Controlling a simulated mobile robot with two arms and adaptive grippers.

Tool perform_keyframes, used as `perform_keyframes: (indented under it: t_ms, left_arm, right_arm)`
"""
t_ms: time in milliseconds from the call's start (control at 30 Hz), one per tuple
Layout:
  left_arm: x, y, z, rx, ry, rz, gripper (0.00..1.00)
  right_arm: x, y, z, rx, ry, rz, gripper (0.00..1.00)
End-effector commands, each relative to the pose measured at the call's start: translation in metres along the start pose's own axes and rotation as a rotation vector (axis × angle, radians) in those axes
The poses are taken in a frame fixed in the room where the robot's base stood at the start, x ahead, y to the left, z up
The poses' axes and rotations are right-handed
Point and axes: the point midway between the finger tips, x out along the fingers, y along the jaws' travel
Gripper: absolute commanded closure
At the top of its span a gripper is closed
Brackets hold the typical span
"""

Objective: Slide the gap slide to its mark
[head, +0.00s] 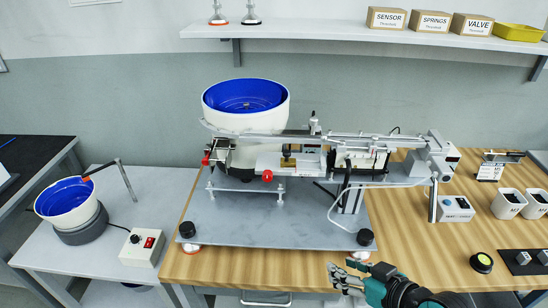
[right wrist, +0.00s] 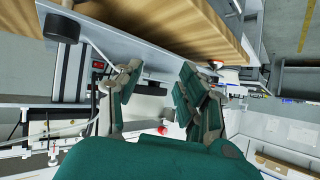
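The machine (head: 262,160) with the blue feeder bowl stands on a grey plate on the wooden bench. A red round knob (head: 267,176) sits at the front of its white block, and a second red knob (head: 205,160) is at the left under the bowl. I cannot tell for sure which part is the gap slide, and its mark is too small to make out. My right gripper (head: 347,278) is in front of the grey plate, low and right of the knobs, apart from them. In the right wrist view its fingers (right wrist: 160,83) are spread with nothing between them.
Black knobbed feet (head: 365,237) stand at the plate's front corners. A control box (head: 455,208) and white cups (head: 508,203) are at the right. A second feeder bowl (head: 68,203) stands on the left table. Bare wood lies along the bench's front.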

Motion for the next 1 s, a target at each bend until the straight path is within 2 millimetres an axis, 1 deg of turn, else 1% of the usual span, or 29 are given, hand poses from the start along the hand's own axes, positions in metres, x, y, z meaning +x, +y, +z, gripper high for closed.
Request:
perform_keyframes:
  t_ms: [33, 67, 100, 167, 200, 300, 333, 400, 433, 567, 667, 1000]
  left_arm:
    - [0.001, 0.0, 0.001, 0.0, 0.0, 0.0, 0.6]
    - [0.001, 0.0, 0.001, 0.0, -0.001, 0.0, 0.6]
    - [0.002, 0.0, 0.002, 0.0, -0.002, 0.0, 0.6]
    - [0.002, 0.0, 0.004, 0.0, -0.003, -0.001, 0.6]
    - [0.003, 0.0, 0.004, 0.0, -0.003, -0.001, 0.6]
    - [0.004, 0.0, 0.006, 0.0, -0.004, -0.001, 0.6]
    - [0.004, -0.001, 0.006, 0.0, -0.004, -0.001, 0.6]
    - [0.004, -0.001, 0.007, 0.0, -0.004, -0.001, 0.6]
    - [0.004, -0.001, 0.007, 0.0, -0.004, -0.001, 0.6]
    - [0.001, -0.001, 0.006, 0.0, -0.004, -0.001, 0.6]
    - [-0.005, -0.001, 0.006, 0.0, -0.004, -0.001, 0.6]
    - [-0.022, -0.001, 0.004, 0.0, -0.004, -0.001, 0.6]
  right_arm:
    - [-0.001, 0.002, -0.027, -0.029, 0.078, -0.024, 0.6]
    - [-0.003, 0.003, -0.042, -0.045, 0.122, -0.039, 0.6]
    - [-0.005, 0.004, -0.061, -0.063, 0.181, -0.057, 0.6]
    - [-0.011, 0.005, -0.089, -0.088, 0.267, -0.081, 0.6]
    - [-0.016, 0.005, -0.106, -0.104, 0.321, -0.097, 0.6]
    - [-0.03, 0.006, -0.144, -0.134, 0.441, -0.126, 0.6]
    - [-0.034, 0.007, -0.153, -0.141, 0.47, -0.133, 0.6]
    - [-0.041, 0.007, -0.168, -0.152, 0.519, -0.144, 0.6]
    - [-0.042, 0.007, -0.172, -0.153, 0.534, -0.147, 0.6]
    - [-0.038, 0.005, -0.182, -0.152, 0.551, -0.153, 0.6]
    - [-0.026, 0.002, -0.191, -0.15, 0.551, -0.153, 0.6]
    - [0.037, -0.012, -0.227, -0.148, 0.547, -0.153, 0.6]
